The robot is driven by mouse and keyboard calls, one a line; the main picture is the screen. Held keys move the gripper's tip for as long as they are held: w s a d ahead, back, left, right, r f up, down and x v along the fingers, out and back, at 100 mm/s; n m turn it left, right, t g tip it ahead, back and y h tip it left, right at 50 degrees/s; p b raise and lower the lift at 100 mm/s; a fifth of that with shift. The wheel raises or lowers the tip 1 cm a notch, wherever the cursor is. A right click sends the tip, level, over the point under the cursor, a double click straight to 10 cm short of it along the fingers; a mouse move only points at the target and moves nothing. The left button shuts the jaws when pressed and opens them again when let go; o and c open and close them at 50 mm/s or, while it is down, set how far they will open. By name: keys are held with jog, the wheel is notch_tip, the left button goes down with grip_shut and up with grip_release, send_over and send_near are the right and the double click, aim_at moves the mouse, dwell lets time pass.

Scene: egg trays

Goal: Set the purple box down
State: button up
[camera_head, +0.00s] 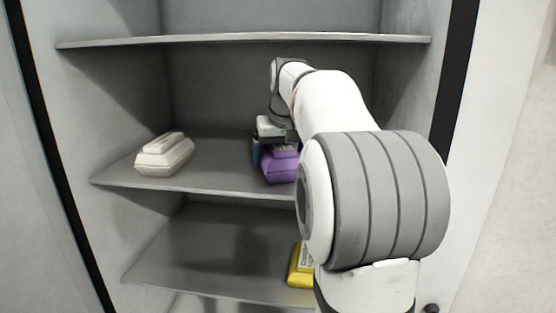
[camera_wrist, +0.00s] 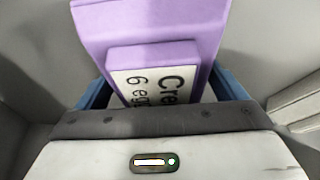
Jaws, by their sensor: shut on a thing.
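The purple box (camera_head: 280,167) is an egg carton at the middle shelf (camera_head: 217,181), near its front edge. My arm hides its right side in the head view. In the wrist view the purple box (camera_wrist: 150,28) fills the upper middle, with a white label reading partly "6 eg". My gripper (camera_wrist: 155,98) is shut on it, with a blue finger on each side. In the head view my gripper (camera_head: 257,151) shows only in part, above and left of the box. I cannot tell whether the box touches the shelf.
A white-grey carton (camera_head: 165,155) sits on the left of the same shelf, with bare shelf between it and the purple box. A yellow carton (camera_head: 300,265) is on the shelf below, partly hidden by my arm. An upper shelf (camera_head: 245,39) is empty.

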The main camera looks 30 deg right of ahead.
jog(key=shift+f, duration=0.1)
jog(key=shift+f, duration=0.15)
jog(key=o, duration=1)
jog(key=shift+s, duration=0.1)
jog(key=shift+o, duration=0.2)
jog(key=shift+r+p, duration=0.45)
jog(key=shift+r, duration=0.15)
jog(key=s, duration=0.3)
jog(key=s+a+p, duration=0.1)
jog(key=s, duration=0.3)
jog(key=s+a, duration=0.1)
jog(key=s, duration=0.3)
jog(key=shift+s+a+r+p, duration=0.1)
jog(key=shift+r+p, duration=0.1)
jog(key=shift+p, duration=0.15)
jog(key=shift+s+a+f, duration=0.1)
jog(key=shift+s, duration=0.4)
